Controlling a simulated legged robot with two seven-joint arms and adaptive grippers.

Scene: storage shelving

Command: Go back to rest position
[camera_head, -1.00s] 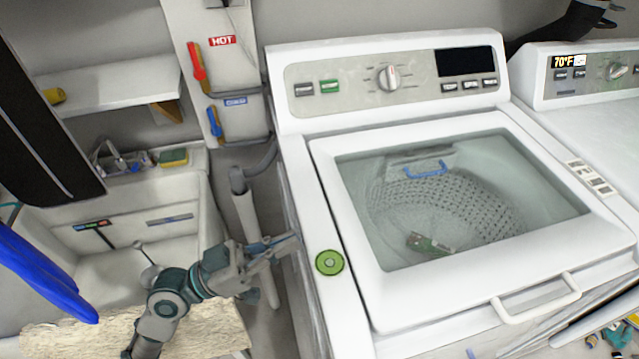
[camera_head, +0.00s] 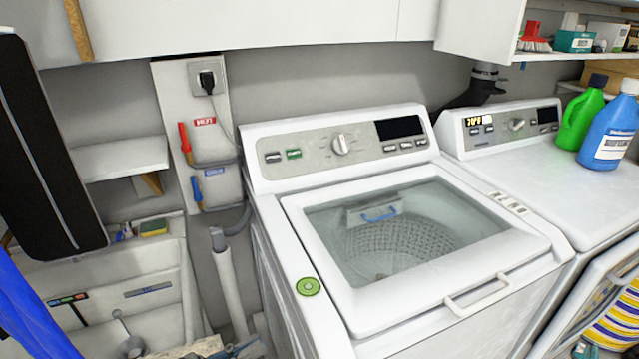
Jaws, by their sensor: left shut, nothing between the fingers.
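My left gripper (camera_head: 235,350) shows only in part at the bottom edge of the head view, left of the washing machine (camera_head: 325,325). It is shut and empty, and most of its arm is below the picture. The washing machine is white and top-loading. Its clear lid is down, and the perforated drum (camera_head: 405,240) shows through it. A round green disc (camera_head: 308,287) lies on its front left corner. I cannot make out my right gripper.
A utility sink (camera_head: 100,270) stands at the left below a small white shelf (camera_head: 120,158). A grey standpipe (camera_head: 229,285) rises between sink and washer. The dryer (camera_head: 520,175) at the right carries a green bottle (camera_head: 580,118) and a blue bottle (camera_head: 612,130). White cabinets (camera_head: 240,22) hang above.

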